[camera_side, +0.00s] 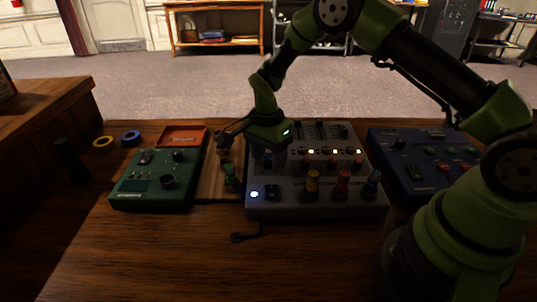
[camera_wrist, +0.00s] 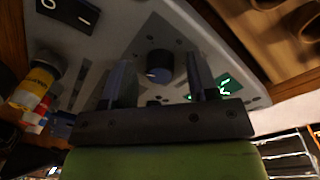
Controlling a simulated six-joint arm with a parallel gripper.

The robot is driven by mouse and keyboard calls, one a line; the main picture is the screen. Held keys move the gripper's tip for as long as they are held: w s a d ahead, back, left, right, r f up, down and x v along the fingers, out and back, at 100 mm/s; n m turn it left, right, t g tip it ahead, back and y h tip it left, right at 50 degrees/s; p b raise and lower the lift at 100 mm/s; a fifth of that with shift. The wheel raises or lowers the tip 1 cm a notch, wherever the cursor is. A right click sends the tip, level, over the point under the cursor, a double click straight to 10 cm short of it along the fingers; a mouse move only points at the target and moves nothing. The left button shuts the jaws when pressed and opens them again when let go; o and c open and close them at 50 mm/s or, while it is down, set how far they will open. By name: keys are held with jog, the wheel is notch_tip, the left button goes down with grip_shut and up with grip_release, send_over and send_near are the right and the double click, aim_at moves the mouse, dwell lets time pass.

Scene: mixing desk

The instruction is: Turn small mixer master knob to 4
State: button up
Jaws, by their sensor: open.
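The grey mixer (camera_side: 318,205) stands in the middle of the desk. My gripper (camera_side: 268,155) is low over its left part, pointing down. In the wrist view my gripper (camera_wrist: 158,68) is open, with one finger on each side of a dark round knob (camera_wrist: 159,64) with a blue mark. The knob is apart from both fingers in that picture; whether they touch it lower down I cannot tell. Its scale numbers are not legible. A lit green display (camera_wrist: 226,86) lies to the right of the knob. In the side view my gripper hides this knob.
A rocker switch (camera_side: 271,191) and yellow (camera_side: 312,183), red (camera_side: 343,182) and blue (camera_side: 373,183) plugs line the mixer's front. A green device (camera_side: 150,195) stands left, a blue device (camera_side: 415,185) right. A green plug (camera_side: 231,177) stands close to the mixer's left side. The front desk is mostly clear.

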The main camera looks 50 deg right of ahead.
jog(key=r, duration=0.9)
jog(key=shift+w, duration=0.25)
jog(key=shift+r, duration=0.45)
notch_tip(320, 180, up, 8)
jog(key=n+t, duration=0.2)
jog(key=n, duration=0.1)
send_over(267, 157)
jog(key=s, duration=0.3)
jog(key=s+a+r+n+t+y, duration=0.1)
jog(key=s+a+r+n+t, duration=0.15)
jog(key=s+r, duration=0.45)
jog(key=s+r+n+t+y, duration=0.1)
jog(key=s+n+t, duration=0.2)
jog(key=s+n, duration=0.4)
jog(key=s, duration=0.6)
jog(key=shift+s+r+n, duration=0.2)
jog(key=shift+r+n, duration=0.15)
